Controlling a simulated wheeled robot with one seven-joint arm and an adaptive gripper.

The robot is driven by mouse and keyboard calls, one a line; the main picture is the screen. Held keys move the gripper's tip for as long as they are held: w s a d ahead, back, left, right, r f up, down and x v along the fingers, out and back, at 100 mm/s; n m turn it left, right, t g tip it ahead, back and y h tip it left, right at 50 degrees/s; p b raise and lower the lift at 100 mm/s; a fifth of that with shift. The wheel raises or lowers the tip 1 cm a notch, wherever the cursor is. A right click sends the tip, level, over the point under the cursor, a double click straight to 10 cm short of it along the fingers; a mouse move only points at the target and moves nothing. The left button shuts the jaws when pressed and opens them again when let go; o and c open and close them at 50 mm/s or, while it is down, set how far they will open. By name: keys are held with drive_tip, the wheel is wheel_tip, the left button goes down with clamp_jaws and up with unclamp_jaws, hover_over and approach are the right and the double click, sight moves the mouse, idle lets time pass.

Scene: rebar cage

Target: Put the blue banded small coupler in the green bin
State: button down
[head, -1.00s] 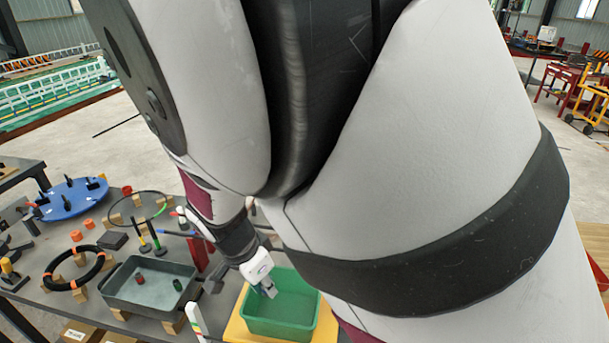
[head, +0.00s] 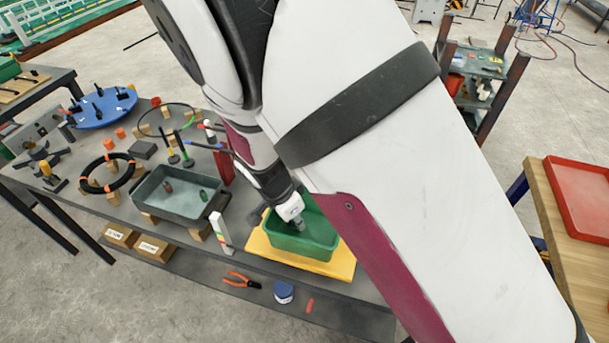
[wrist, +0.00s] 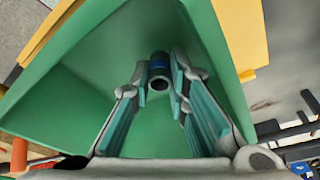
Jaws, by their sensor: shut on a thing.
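The blue banded small coupler (wrist: 159,70) is a short grey tube with a blue band. In the wrist view it sits between the fingertips of my gripper (wrist: 160,80), which is shut on it. The green bin (head: 308,246) stands on a yellow board on the bench. My gripper (head: 299,226) points down into the bin's opening in the head view. In the wrist view the green bin (wrist: 60,95) surrounds the fingers and the coupler. The coupler cannot be made out in the head view. I cannot tell whether it touches the bin floor.
A grey tray (head: 160,212) left of the bin holds a red and a green piece. A white upright block (head: 220,232) stands between them. The yellow board (head: 340,268) lies under the bin. Pliers (head: 242,280) and a blue-lidded tub (head: 284,291) lie on the lower shelf.

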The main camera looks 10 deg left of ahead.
drive_tip(key=shift+f, duration=0.35)
drive_tip(key=shift+f, duration=0.15)
drive_tip(key=c, duration=1.8)
unclamp_jaws()
drive_tip(key=v, duration=1.2)
